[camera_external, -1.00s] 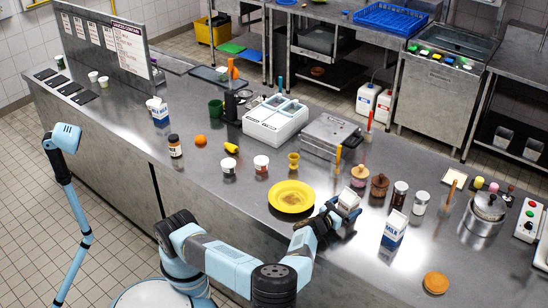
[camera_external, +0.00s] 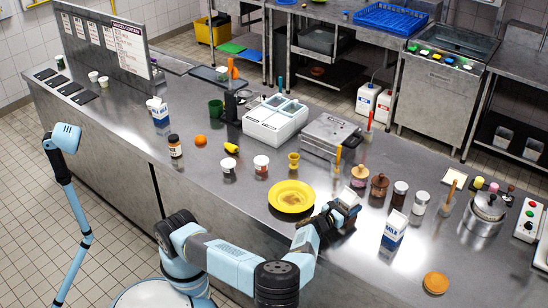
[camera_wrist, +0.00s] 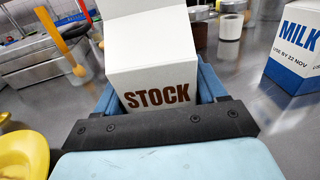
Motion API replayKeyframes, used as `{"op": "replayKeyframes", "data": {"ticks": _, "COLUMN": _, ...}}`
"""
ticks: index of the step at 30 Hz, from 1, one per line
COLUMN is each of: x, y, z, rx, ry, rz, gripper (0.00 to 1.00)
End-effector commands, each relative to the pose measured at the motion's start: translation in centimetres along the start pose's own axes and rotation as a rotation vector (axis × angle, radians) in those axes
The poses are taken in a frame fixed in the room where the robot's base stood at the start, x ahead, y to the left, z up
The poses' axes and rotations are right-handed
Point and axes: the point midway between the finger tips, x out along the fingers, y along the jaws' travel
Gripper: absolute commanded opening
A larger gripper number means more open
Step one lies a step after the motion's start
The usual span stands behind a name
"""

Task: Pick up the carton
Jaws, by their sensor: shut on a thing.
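A white carton marked STOCK (camera_wrist: 155,60) stands between the two blue fingers of my gripper (camera_wrist: 160,95) in the wrist view. The fingers touch its sides, and its lower part is hidden behind the wrist. In the external view my gripper (camera_external: 340,212) holds the carton (camera_external: 348,196) just right of the yellow plate. I cannot tell whether it is clear of the counter. A blue and white MILK carton (camera_external: 394,230) stands upright to the right, also in the wrist view (camera_wrist: 296,50). Another blue and white carton (camera_external: 160,113) stands at the far left.
The yellow plate (camera_external: 291,196) lies close to the left of my gripper. Two brown-lidded pots (camera_external: 360,175) and several jars (camera_external: 399,193) stand behind and right of it. A round orange-brown item (camera_external: 435,283) lies near the front edge.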

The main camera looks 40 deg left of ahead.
Motion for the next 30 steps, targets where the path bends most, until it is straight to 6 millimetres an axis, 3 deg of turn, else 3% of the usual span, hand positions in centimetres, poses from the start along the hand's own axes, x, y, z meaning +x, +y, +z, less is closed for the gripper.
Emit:
{"op": "replayKeyframes", "data": {"ticks": 7, "x": 0.0, "y": 0.0, "z": 0.0, "rx": 0.000, "ry": 0.000, "rz": 0.000, "gripper": 0.17}}
{"op": "replayKeyframes", "data": {"ticks": 17, "x": 0.0, "y": 0.0, "z": 0.7, "rx": -0.002, "ry": -0.003, "rz": -0.001, "gripper": 0.17}}
{"op": "replayKeyframes", "data": {"ticks": 30, "x": 0.0, "y": -0.1, "z": 7.7, "rx": -0.003, "ry": -0.003, "rz": -0.001, "gripper": 0.17}}
